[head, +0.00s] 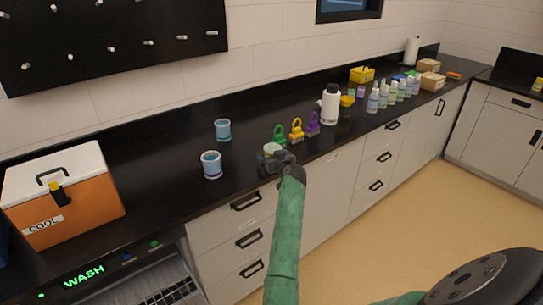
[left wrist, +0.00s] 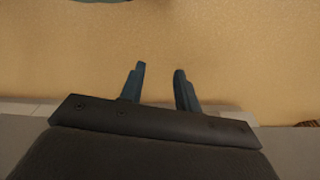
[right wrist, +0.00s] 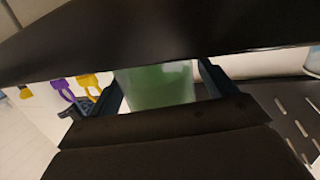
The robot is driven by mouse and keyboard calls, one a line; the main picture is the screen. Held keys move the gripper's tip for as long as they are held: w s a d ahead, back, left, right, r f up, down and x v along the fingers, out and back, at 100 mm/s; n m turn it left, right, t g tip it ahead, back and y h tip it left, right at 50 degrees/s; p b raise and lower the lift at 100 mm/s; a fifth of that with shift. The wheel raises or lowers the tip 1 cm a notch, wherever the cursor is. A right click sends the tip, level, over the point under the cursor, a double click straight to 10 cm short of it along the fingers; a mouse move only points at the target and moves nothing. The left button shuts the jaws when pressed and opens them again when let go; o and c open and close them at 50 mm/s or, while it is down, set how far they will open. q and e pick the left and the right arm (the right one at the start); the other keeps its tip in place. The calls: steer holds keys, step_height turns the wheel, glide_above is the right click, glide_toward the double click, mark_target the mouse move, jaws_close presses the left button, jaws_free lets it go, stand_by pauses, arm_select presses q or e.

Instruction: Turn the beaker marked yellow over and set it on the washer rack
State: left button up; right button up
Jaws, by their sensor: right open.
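A beaker with pale green contents (head: 271,148) stands on the black counter at my right gripper (head: 280,160). In the right wrist view the green beaker (right wrist: 157,86) is between the two spread fingers; its colour mark is not readable. Two beakers with blue contents stand to the left, one nearer (head: 211,165) with a purple band at its base and one further back (head: 222,130). The washer rack (head: 170,293) is low at the bottom left, partly cut off. My left gripper (left wrist: 160,70) is open and empty above the floor.
An orange cooler (head: 85,205) stands on the counter at the left. Green (head: 279,134), yellow (head: 296,131) and purple (head: 313,124) tags and a white bottle (head: 331,105) stand right of the beakers. A lit WASH panel (head: 84,275) is at the lower left.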

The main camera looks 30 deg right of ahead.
steer(key=shift+s, duration=0.25)
arm_select(q)
step_height(320, 180, up, 9)
steer(key=w+d+b, duration=0.1)
steer(key=w+b, duration=0.1)
steer(key=shift+w+d, duration=0.2)
steer(key=shift+d, duration=0.05)
arm_select(e)
steer(key=v, duration=0.7)
steer(key=shift+s, duration=0.15)
